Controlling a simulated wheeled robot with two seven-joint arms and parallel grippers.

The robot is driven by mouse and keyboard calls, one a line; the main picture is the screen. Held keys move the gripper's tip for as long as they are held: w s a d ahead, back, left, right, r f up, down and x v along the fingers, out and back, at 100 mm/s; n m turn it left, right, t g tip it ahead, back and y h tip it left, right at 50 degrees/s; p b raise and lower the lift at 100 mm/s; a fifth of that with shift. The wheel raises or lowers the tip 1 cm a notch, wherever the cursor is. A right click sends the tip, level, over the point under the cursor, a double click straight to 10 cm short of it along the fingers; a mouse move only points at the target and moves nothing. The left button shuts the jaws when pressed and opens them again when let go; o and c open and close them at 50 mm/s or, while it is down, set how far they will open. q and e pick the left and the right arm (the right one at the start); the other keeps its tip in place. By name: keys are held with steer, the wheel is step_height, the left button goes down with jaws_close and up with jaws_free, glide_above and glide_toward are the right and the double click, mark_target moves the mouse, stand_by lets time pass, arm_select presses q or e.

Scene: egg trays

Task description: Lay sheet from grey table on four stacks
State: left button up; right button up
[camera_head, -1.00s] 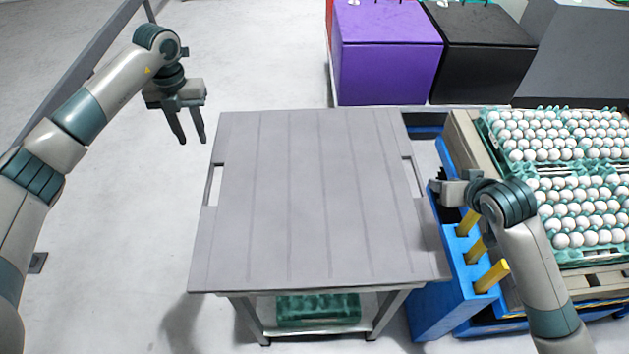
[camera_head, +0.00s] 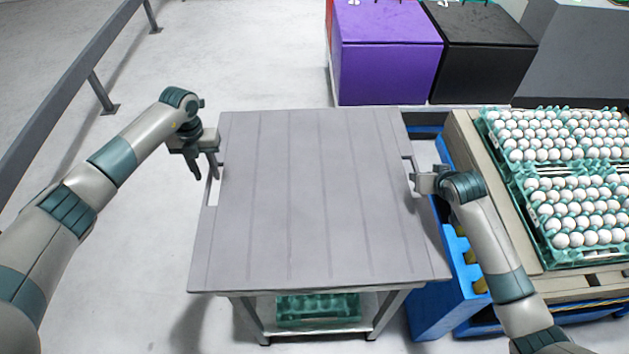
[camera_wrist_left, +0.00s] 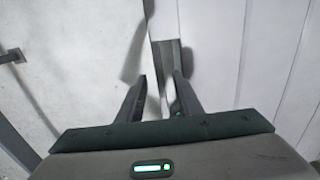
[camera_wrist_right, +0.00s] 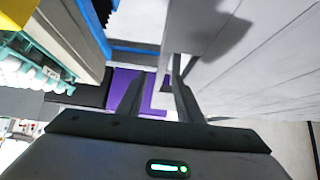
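The grey sheet (camera_head: 300,200) lies flat on the table (camera_head: 245,312), with a slot-like handle cut-out on its left and right edges. My left gripper (camera_head: 205,168) is at the left cut-out. In the left wrist view its fingers (camera_wrist_left: 162,95) are apart, with the sheet's edge strip (camera_wrist_left: 172,55) between or just ahead of them; contact is unclear. My right gripper (camera_head: 413,176) is at the right cut-out. In the right wrist view its fingers (camera_wrist_right: 155,92) are apart near the sheet's edge (camera_wrist_right: 182,30). Four stacks of eggs (camera_head: 570,180) stand at the right, partly cut off.
A blue rack with yellow posts (camera_head: 440,310) stands right of the table, under my right arm. A purple box (camera_head: 388,60) and a black box (camera_head: 478,55) stand behind. A green tray (camera_head: 318,306) is on the table's lower shelf. Floor at left is clear up to a rail (camera_head: 60,85).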

arm_select(q)
steer(key=shift+f, duration=0.7)
arm_select(e)
steer(key=shift+w+f, duration=0.5)
arm_select(q)
jaws_close()
arm_select(e)
jaws_close()
steer(key=shift+r, duration=0.1)
